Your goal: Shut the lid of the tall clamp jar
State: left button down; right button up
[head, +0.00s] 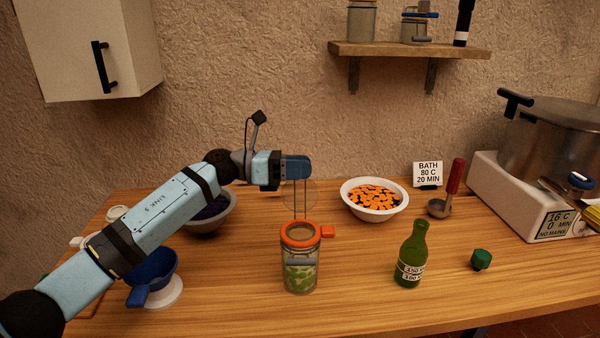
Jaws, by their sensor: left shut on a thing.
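The tall clamp jar (300,276) stands upright on the wooden counter, with green pieces inside and an orange ring (299,235) at its mouth. An orange tab sticks out at the right of the ring. Its clear round lid (300,197) stands raised above the back of the mouth, with thin wires around it, so the mouth is uncovered. My left gripper (298,167) is at the top edge of the lid, shut on it. The exact grip is hard to see. My right gripper is not in view.
A green bottle (411,255) and a green cap (481,260) stand to the right. Behind are a white bowl of orange pieces (374,197), a ladle (446,195) and a sign (427,174). A blue funnel (152,277) and dark bowl (208,218) are left. A large pot (550,140) is far right.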

pick_arm(q)
jog(key=s+m+b, duration=0.2)
jog(key=m+b, duration=0.1)
jog(key=b, duration=0.1)
jog(key=shift+s+a+b, duration=0.15)
jog(key=shift+s+b, duration=0.1)
jog(key=shift+b, duration=0.1)
jog(key=s+b, duration=0.1)
jog(key=s+m+b, duration=0.1)
jog(key=shift+s+r+m, duration=0.2)
jog(key=shift+s+m, duration=0.1)
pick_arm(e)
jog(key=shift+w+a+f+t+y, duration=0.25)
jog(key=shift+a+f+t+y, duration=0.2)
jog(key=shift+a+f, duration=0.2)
pick_arm(q)
jog(key=shift+s+f, duration=0.1)
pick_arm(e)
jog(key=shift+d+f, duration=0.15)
pick_arm(q)
jog(key=c, duration=0.8)
grip_release()
jog(key=shift+c, duration=0.2)
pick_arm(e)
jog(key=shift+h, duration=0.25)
